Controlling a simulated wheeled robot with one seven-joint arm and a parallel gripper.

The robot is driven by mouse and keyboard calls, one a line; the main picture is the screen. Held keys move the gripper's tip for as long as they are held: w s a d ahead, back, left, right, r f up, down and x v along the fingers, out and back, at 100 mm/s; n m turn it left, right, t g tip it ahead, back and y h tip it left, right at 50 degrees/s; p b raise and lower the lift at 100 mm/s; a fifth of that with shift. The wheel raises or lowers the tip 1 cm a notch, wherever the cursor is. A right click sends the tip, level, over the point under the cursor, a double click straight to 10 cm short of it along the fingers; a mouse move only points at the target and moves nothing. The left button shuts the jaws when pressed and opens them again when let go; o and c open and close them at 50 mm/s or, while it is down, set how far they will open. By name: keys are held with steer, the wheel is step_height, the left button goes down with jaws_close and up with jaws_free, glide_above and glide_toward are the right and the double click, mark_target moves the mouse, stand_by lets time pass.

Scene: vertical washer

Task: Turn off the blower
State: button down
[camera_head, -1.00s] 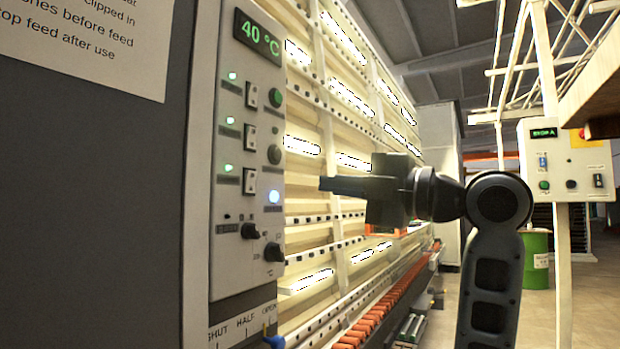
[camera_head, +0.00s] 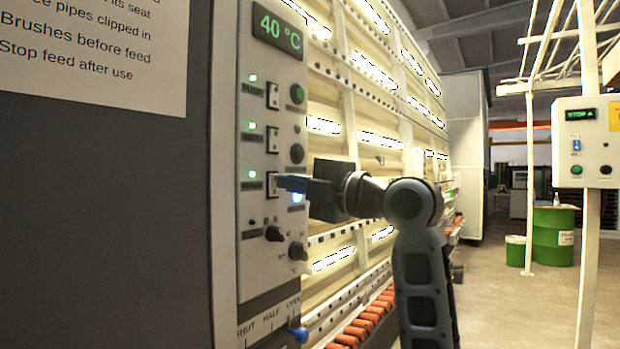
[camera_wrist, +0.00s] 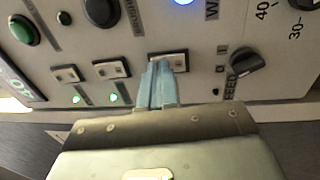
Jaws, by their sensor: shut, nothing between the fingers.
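The grey control panel (camera_head: 285,140) has a column of three white rocker switches: the top one (camera_head: 273,96), the middle one (camera_head: 272,139) and the lowest one (camera_head: 272,184). Each has a lit green lamp to its left. The labels are too small to read, so I cannot tell which is the blower. My gripper (camera_head: 282,183) is shut and empty, its blue fingertips at the lowest switch. In the wrist view the fingertips (camera_wrist: 160,72) overlap the lowest switch (camera_wrist: 178,58); I cannot tell whether they touch it. The other two switches show to its left.
A lit blue button (camera_head: 297,197) is just right of my fingertips. Green (camera_head: 297,94) and black (camera_head: 297,153) buttons and two knobs (camera_head: 274,233) are close by. A display (camera_head: 277,32) reads 40 °C. Another control box (camera_head: 588,140) stands at the far right.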

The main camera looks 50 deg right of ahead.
steer(key=shift+w+b, duration=0.3)
steer(key=shift+w, duration=0.05)
steer(key=shift+w+r, duration=0.1)
steer(key=shift+r, duration=0.1)
stand_by(0.4)
